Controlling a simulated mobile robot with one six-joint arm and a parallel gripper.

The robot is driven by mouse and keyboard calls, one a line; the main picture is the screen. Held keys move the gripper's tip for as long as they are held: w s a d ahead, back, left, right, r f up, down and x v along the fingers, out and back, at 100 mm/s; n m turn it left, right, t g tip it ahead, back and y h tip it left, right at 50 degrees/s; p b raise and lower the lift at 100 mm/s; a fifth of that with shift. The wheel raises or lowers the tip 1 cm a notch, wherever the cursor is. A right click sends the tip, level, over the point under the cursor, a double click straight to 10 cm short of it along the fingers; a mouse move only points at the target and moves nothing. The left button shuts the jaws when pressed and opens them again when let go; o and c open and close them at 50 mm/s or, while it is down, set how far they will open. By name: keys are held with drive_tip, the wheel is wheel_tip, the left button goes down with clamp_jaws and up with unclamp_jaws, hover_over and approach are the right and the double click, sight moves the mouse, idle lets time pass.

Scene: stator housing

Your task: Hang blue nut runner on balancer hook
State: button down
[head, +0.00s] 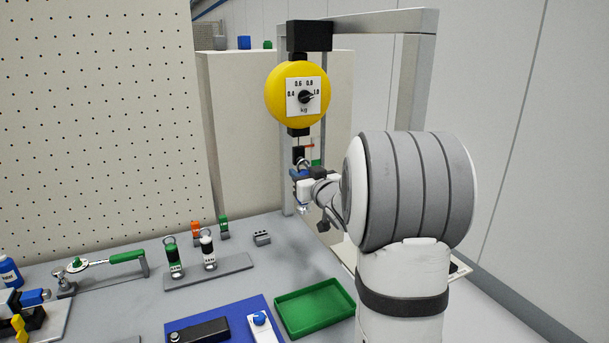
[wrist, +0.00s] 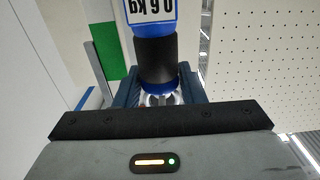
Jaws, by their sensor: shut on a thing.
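The blue nut runner (wrist: 153,45) is in my gripper (wrist: 158,88). In the wrist view its blue body shows an upside-down "0.6 kg" label, and its black section lies between the two fingers. In the head view my gripper (head: 302,181) is just below the yellow balancer (head: 285,95), whose dial reads from 0.4 to 1.0 kg. A thin line runs down from the balancer to a small black piece (head: 299,153) right above my gripper. The hook is too small to make out, and I cannot tell whether the tool touches it.
A grey frame (head: 418,60) carries the balancer. On the bench, a green (head: 174,255) and a white nut runner (head: 207,245) stand in a grey holder. A green tray (head: 315,306) and a blue mat (head: 258,304) lie in front. A pegboard (head: 95,120) stands left.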

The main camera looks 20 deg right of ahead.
drive_tip(key=shift+r, duration=0.1)
drive_tip(key=c, duration=1.1)
unclamp_jaws()
drive_tip(key=shift+c, duration=0.2)
drive_tip(key=o, duration=0.3)
drive_tip(key=shift+s, duration=0.25)
drive_tip(key=shift+s+b, duration=0.35)
drive_tip(key=shift+s, duration=1.7)
drive_tip(key=s+b, duration=0.1)
drive_tip(key=s, duration=0.6)
drive_tip(key=shift+s, duration=0.4)
